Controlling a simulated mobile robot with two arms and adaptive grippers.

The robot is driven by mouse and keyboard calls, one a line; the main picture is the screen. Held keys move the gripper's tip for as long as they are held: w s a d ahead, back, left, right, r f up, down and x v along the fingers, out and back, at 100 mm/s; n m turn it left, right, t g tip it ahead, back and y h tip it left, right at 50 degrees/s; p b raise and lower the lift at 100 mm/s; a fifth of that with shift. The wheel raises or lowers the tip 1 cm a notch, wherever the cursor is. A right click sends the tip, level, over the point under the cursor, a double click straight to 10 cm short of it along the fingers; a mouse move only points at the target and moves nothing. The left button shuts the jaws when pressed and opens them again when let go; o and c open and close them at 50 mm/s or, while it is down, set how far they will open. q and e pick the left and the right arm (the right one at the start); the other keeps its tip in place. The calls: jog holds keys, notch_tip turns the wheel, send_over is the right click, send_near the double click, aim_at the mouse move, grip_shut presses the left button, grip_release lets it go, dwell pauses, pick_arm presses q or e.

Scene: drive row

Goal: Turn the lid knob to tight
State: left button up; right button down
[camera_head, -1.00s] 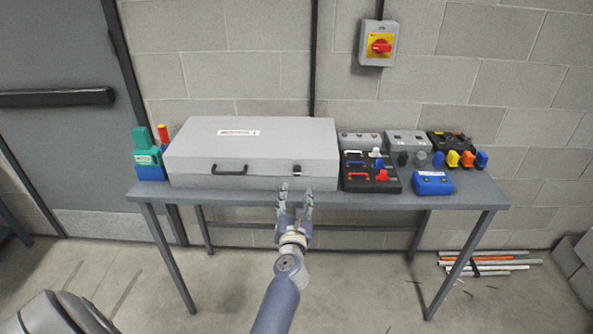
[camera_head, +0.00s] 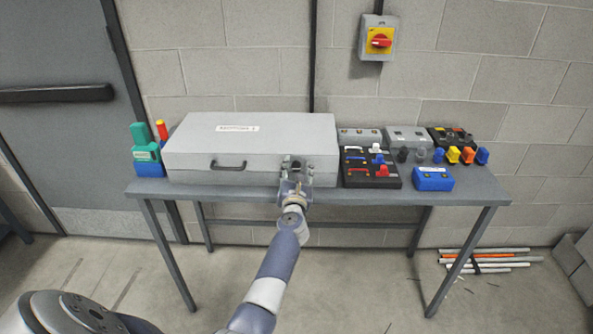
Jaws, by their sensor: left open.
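A grey case (camera_head: 246,134) with a closed lid, a small label on top and a black handle (camera_head: 228,166) on its front lies on the table. The dark lid knob (camera_head: 297,165) is on the case's front face, right of the handle. My left gripper (camera_head: 297,167) is open with its fingers at the knob, one on each side. The fingers partly hide the knob, and I cannot tell whether they touch it or which way it is turned. My right gripper is not in view.
The grey table (camera_head: 420,200) holds black and grey control boxes (camera_head: 371,170), a blue box (camera_head: 432,179) and a green device (camera_head: 146,148). A yellow and red switch (camera_head: 379,40) hangs on the wall. Pipes (camera_head: 487,260) lie on the floor at right.

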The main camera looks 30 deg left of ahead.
pick_arm(q)
grip_shut()
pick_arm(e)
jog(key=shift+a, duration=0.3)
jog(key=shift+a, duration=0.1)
